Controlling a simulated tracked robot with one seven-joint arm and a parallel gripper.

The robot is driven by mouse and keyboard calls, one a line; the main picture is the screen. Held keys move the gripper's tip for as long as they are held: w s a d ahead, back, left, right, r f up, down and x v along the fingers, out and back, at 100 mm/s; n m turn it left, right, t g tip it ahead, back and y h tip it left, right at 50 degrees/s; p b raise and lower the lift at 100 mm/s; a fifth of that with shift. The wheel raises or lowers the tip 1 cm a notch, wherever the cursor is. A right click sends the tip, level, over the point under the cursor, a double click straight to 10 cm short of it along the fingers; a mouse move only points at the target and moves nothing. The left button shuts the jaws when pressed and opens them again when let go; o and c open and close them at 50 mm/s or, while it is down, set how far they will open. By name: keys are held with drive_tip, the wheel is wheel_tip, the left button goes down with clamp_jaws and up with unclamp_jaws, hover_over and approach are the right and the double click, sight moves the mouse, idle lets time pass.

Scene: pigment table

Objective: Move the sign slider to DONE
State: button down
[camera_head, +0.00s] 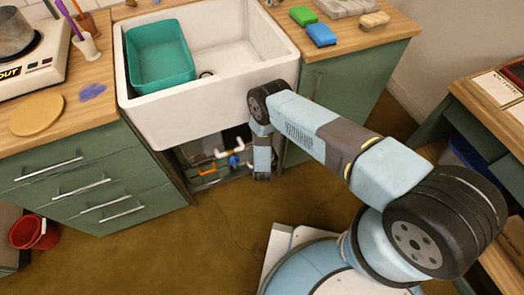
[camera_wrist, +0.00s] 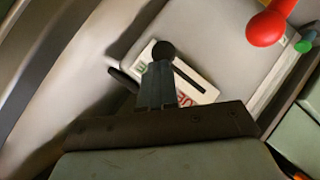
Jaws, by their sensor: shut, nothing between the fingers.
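In the wrist view, a white sign plate (camera_wrist: 205,92) lies on a pale grey surface, tilted in the picture. It has a dark slot (camera_wrist: 190,77), a bit of green lettering at its left end and red lettering partly hidden behind my fingers. A round dark knob (camera_wrist: 163,50) shows at the slot's upper left end. My gripper (camera_wrist: 158,68) is shut and empty, with its fingertips just below the knob in the picture. I cannot tell whether they touch it. In the head view, the sign is not seen, and my arm's end hangs in front of the sink cabinet.
A red ball knob (camera_wrist: 265,28) and a green knob (camera_wrist: 303,45) stand right of the sign. In the head view are a white sink (camera_head: 220,103) with a teal basin (camera_head: 160,55), pipes (camera_head: 215,160) below, a red bucket (camera_head: 33,232), and open floor around.

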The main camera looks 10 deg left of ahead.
drive_tip(key=a+r+v, duration=0.1)
drive_tip(key=a+v, duration=0.1)
drive_tip(key=v, duration=1)
drive_tip(key=shift+s+a+r, duration=0.2)
drive_tip(key=shift+s+r, duration=0.05)
